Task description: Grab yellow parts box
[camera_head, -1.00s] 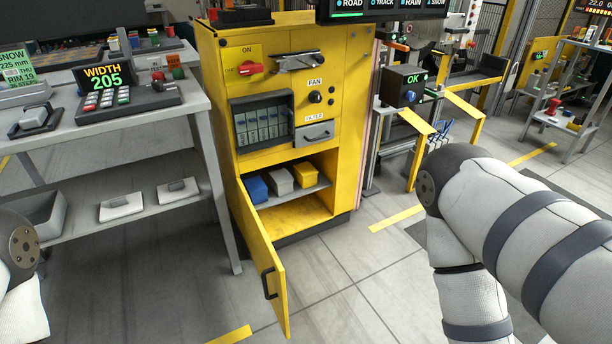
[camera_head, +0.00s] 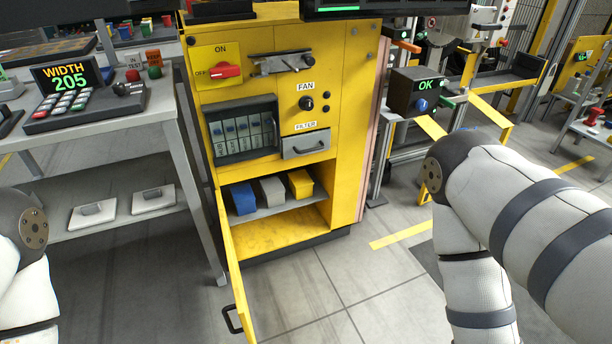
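The yellow parts box (camera_head: 301,183) sits on a grey shelf (camera_head: 272,210) inside the lower compartment of the yellow cabinet (camera_head: 350,130). It is the rightmost of three boxes, beside a grey box (camera_head: 271,190) and a blue box (camera_head: 241,198). The cabinet's lower door (camera_head: 233,270) stands open toward me, with a black handle (camera_head: 231,320) near its lower end. My arms show at the left and right edges of the picture. Both of my grippers are out of view.
A grey workbench (camera_head: 120,125) with a lower shelf stands left of the cabinet. A black box reading OK (camera_head: 415,93) stands to the right. The floor (camera_head: 345,290) in front of the cabinet is clear apart from the open door.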

